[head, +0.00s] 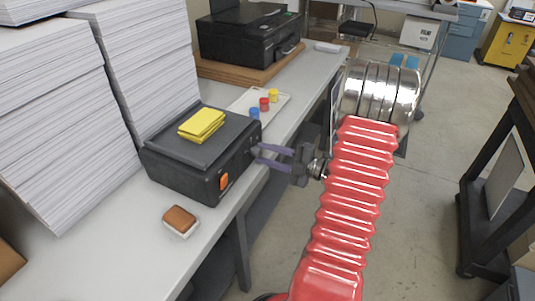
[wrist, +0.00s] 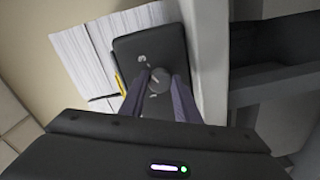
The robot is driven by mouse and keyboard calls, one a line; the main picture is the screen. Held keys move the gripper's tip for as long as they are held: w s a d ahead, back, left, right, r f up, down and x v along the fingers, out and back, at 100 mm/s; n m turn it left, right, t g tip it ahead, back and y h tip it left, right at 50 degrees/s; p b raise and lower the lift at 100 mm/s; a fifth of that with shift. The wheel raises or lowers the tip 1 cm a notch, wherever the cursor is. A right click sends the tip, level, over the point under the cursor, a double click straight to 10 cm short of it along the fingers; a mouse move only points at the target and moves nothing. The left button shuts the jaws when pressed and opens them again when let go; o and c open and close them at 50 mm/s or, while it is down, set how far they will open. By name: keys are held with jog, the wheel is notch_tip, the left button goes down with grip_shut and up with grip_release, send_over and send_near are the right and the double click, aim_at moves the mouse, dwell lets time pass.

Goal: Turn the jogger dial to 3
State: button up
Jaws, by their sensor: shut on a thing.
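The jogger (head: 185,170) is a dark box on the grey bench, with an orange switch (head: 224,181) on its side. It also shows in the wrist view (wrist: 140,42). The dial (wrist: 159,76) is a round grey knob on the jogger's side, with small pale marks by it that are too small to read. My gripper (head: 256,153) reaches the jogger from the right. In the wrist view its fingers (wrist: 159,90) lie on either side of the dial and are shut on it. The dial is hidden behind the fingers in the head view.
A yellow pad (head: 202,124) lies on the jogger. Tall paper stacks (head: 150,65) stand behind it. A brown-topped block (head: 180,220) lies in front. A tray (head: 283,102) with coloured pieces and a black printer (head: 245,38) stand farther back.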

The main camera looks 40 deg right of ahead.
jog(key=shift+f, duration=0.15)
jog(key=o, duration=1)
jog(key=shift+o, duration=0.2)
jog(key=v, duration=1.3)
jog(key=shift+s, duration=0.4)
jog(key=shift+d, duration=0.1)
